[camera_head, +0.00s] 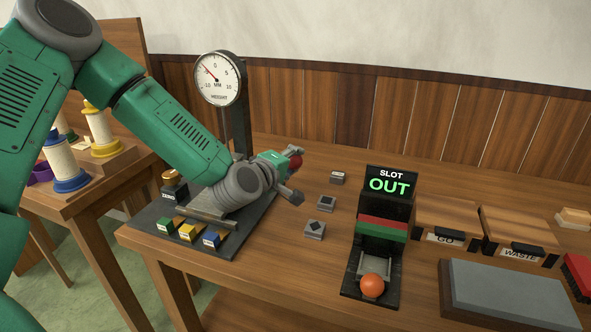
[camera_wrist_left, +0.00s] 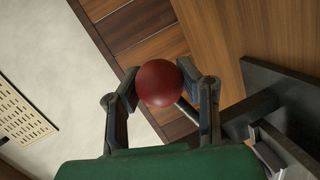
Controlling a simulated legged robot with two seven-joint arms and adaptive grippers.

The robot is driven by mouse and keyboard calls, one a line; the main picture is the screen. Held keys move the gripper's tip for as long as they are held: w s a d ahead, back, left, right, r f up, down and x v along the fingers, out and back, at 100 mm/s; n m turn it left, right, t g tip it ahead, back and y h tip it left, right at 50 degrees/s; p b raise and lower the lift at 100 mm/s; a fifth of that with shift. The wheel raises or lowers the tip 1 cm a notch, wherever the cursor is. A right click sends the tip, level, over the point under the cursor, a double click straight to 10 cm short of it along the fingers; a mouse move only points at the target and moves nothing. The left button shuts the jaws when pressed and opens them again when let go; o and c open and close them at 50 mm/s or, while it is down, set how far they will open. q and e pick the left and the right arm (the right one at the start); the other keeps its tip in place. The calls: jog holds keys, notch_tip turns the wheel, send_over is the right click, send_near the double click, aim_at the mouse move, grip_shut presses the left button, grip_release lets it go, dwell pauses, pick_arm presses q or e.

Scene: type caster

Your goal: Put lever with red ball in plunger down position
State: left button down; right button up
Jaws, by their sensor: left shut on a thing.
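The red ball (camera_wrist_left: 160,83) of the lever sits between the two fingers of my left gripper (camera_wrist_left: 160,95) in the left wrist view, with both fingers against its sides. A thin metal rod shows just below the ball. In the head view the red ball (camera_head: 296,160) shows at the end of my left gripper (camera_head: 290,175), at the right side of the gauge stand. The round dial gauge (camera_head: 219,78) marked WEIGHT stands on a black base (camera_head: 236,236); its needle points to the upper left. My arm hides the plunger and much of the base. My right gripper is not seen.
Green, yellow and blue blocks (camera_head: 187,231) line the base's front. Several small grey weights (camera_head: 315,229) lie right of it. A black slot device (camera_head: 386,215) reading OUT, with an orange ball (camera_head: 372,285), stands beyond. GO (camera_head: 447,220) and WASTE (camera_head: 520,232) boxes are at the right.

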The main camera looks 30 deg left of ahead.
pick_arm(q)
jog(key=shift+s+r+n+h, duration=0.1)
jog(key=shift+r+n+h, duration=0.2)
jog(key=shift+r+n, duration=0.25)
jog(key=shift+a, duration=0.1)
jog(key=c, duration=1.1)
grip_release()
jog(key=shift+r, duration=0.1)
jog(key=shift+c, duration=0.2)
jog(key=shift+o, duration=0.6)
jog(key=shift+s+r, duration=0.15)
jog(key=shift+s, duration=0.05)
jog(key=v, duration=1.2)
jog(key=shift+f, duration=0.25)
jog(key=shift+s, duration=0.15)
